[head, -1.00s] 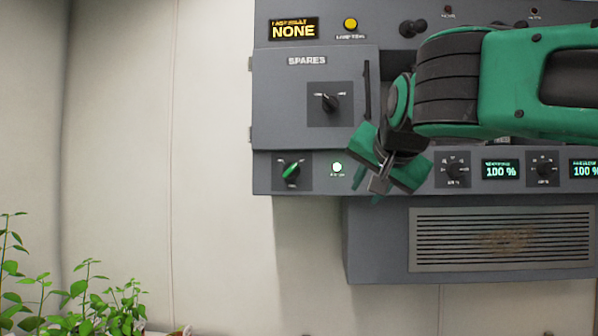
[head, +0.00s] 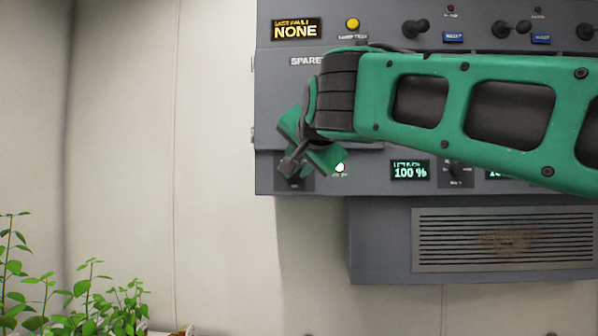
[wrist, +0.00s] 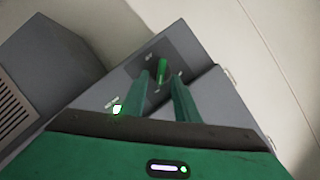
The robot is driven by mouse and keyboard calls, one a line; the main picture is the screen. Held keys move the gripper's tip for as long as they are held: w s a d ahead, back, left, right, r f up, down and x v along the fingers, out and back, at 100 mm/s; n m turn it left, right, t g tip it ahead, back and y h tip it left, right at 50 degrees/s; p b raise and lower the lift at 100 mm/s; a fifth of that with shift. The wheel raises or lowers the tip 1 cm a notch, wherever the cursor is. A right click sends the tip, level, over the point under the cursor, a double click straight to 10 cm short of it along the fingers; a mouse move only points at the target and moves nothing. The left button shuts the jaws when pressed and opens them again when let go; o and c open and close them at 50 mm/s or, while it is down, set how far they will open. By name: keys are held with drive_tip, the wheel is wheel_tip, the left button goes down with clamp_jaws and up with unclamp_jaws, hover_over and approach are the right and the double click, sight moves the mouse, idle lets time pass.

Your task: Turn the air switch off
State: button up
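In the wrist view the handle stands between and just beyond my gripper's (wrist: 163,79) two green fingers, which are spread apart. I cannot tell whether they touch it. In the head view my gripper (head: 292,162) is in front of the switch and hides the knob; only its dark plate (head: 304,184) shows. A lit lamp (wrist: 117,109) glows beside the switch; it also shows in the head view (head: 340,168).
The SPARES door (head: 282,95) is above the switch, partly behind my arm. Several other knobs and displays (head: 410,171) line the panel. A vented box (head: 380,240) juts out below. Plants (head: 90,305) stand at lower left. Open wall lies left of the panel.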

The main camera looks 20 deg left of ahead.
drive_tip(key=shift+x, duration=1.1)
clamp_jaws()
drive_tip(key=shift+s+a+n+t+h, duration=0.1)
drive_tip(key=shift+a+n+t+h, duration=0.25)
drive_tip(key=shift+n+h, duration=1.35)
drive_tip(key=shift+s+a+n+t+h, duration=0.1)
drive_tip(key=shift+a+n+t+h, duration=0.25)
drive_tip(key=shift+n+h, duration=1.35)
drive_tip(key=shift+s+a+n+t+h, duration=0.1)
drive_tip(key=shift+a+n+t+h, duration=0.45)
drive_tip(key=shift+n, duration=2.05)
drive_tip(key=shift+d+g, duration=0.15)
drive_tip(key=shift+g, duration=0.1)
